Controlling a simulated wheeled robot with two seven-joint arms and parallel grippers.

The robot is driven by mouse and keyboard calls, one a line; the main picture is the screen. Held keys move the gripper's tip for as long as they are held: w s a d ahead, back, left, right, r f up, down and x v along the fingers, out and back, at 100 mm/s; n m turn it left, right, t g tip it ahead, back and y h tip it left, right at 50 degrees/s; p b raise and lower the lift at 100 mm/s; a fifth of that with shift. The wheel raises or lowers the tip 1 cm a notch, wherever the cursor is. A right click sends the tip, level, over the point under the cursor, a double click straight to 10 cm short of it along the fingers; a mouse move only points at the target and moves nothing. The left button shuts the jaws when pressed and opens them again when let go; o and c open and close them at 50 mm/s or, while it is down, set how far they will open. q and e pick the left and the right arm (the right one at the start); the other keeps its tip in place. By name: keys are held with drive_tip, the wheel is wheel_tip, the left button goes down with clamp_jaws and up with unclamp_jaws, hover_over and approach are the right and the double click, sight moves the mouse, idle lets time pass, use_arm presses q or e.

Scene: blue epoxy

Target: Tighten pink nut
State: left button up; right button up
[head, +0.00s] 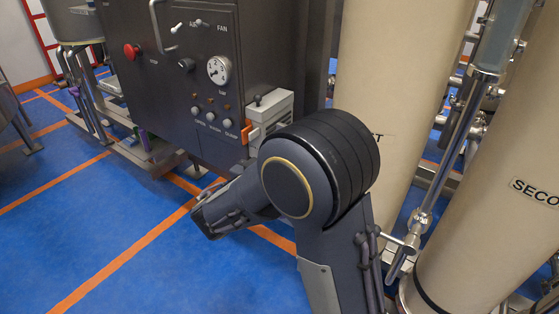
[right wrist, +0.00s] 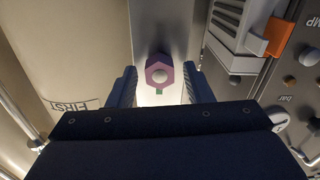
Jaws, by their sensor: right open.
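My right gripper (right wrist: 160,69) is open, with one blue-dark finger on each side of the nut. Gaps show between the nut and both fingers, so it is not gripped. How far the fingertips are from the nut in depth I cannot tell. In the head view my right arm fills the middle, and neither the nut nor the gripper shows there. My left gripper is not in view.
A dark control panel (head: 185,75) with knobs, a red button and a gauge stands left of my arm. A grey box with an orange part (head: 268,112) juts from its side. Tall beige columns (head: 400,70) and metal pipes stand close on the right. Blue floor (head: 140,230) is open at left.

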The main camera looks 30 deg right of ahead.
drive_tip(key=b+v, duration=0.2)
drive_tip(key=v, duration=0.4)
idle(0.3)
